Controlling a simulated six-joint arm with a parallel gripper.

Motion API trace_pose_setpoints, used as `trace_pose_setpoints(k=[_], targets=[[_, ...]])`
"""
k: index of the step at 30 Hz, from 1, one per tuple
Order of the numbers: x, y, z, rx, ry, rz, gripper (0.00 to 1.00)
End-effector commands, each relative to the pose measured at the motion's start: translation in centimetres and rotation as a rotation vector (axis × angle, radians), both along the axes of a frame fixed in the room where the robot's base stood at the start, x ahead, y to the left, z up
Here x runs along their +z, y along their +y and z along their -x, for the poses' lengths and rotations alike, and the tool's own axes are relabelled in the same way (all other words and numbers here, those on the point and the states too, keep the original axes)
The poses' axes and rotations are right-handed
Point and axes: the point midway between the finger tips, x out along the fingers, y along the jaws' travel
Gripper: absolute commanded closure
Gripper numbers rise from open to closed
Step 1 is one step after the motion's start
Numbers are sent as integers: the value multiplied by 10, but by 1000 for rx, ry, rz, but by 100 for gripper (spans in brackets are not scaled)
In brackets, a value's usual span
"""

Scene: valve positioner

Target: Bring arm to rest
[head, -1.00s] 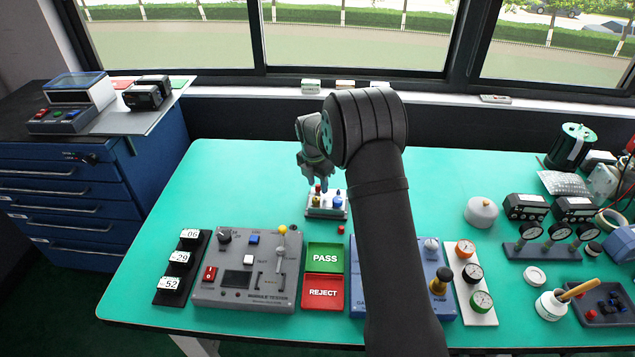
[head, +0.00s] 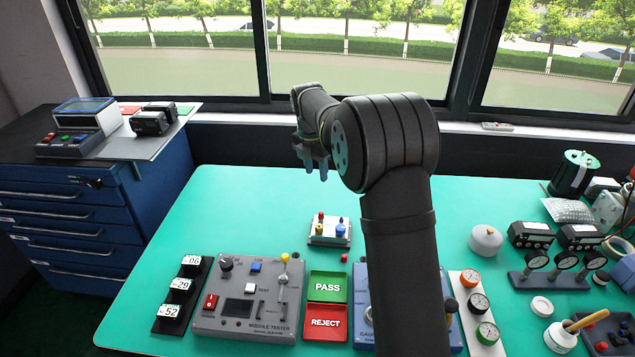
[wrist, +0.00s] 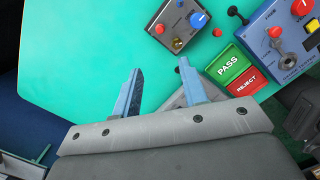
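My gripper (head: 316,170) is raised above the far part of the green table (head: 215,215), in front of the windows. In the wrist view my gripper (wrist: 158,75) has its two blue-grey fingers spread apart. Nothing is between the fingertips except a view of the table top and part of a grey device. My arm's dark upper link and elbow cover part of the blue gauge unit behind them.
The module tester (head: 250,300), PASS tray (head: 327,286) and REJECT tray (head: 325,323) lie nearer. Gauges (head: 535,260) and tools crowd the right. The table's left part is clear.

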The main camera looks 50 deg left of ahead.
Motion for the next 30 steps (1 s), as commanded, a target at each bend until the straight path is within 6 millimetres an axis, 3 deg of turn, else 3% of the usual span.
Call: trace_pose_setpoints(k=[6, 17, 23, 30], targets=[[10, 0, 1, 0, -1, -1, 61], [4, 0, 0, 0, 0, 0, 61], [-22, 0, -3, 0, 2, 2, 61], [-71, 0, -9, 0, 2, 3, 61]])
